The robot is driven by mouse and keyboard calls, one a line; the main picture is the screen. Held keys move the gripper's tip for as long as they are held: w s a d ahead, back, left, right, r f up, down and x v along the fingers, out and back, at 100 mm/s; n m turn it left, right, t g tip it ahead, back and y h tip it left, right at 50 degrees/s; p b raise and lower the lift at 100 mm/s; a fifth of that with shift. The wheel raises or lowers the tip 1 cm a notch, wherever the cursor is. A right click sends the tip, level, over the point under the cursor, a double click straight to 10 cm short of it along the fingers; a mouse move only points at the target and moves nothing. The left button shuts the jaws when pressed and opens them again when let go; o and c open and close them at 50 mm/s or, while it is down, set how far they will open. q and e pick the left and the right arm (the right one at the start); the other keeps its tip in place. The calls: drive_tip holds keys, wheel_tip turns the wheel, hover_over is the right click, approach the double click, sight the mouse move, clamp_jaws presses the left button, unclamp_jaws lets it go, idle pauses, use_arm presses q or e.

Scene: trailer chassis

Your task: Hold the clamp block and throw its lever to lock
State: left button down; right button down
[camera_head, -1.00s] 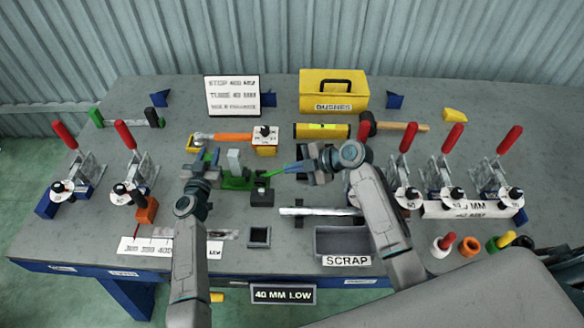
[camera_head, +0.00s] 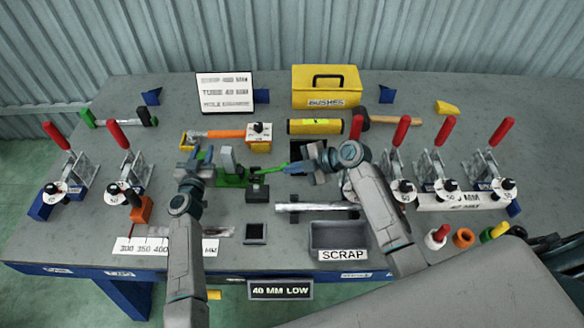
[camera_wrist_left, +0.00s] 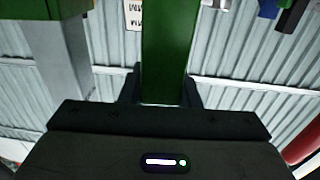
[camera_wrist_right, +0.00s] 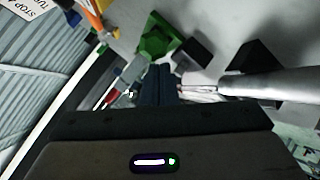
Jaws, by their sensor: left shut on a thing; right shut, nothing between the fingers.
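The clamp block (camera_head: 227,160) is a pale grey upright on a green base, left of the table's middle. My left gripper (camera_head: 209,168) is at its left side. In the left wrist view a green bar (camera_wrist_left: 165,50) of the block stands between the left fingers, with a grey upright (camera_wrist_left: 62,60) beside it. A thin green lever (camera_head: 272,171) reaches right from the block towards my right gripper (camera_head: 298,166). The right fingers are shut and empty; in the right wrist view they (camera_wrist_right: 160,82) point towards a green part (camera_wrist_right: 160,38). Whether they touch the lever is unclear.
A dark block (camera_head: 257,192) stands just in front of the lever. A silver tube (camera_head: 312,206) lies in front of my right gripper, with the scrap bin (camera_head: 338,226) nearer still. Red-handled clamps stand at both sides. An orange-handled tool (camera_head: 220,134) lies behind the block.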

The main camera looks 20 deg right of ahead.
drive_tip(key=s+d+r, duration=0.6)
drive_tip(key=s+r, duration=0.1)
drive_tip(key=r, duration=0.1)
idle(0.7)
use_arm(q)
drive_tip(key=c, duration=0.8)
unclamp_jaws()
drive_tip(key=shift+o, duration=0.2)
drive_tip(key=shift+s, duration=0.1)
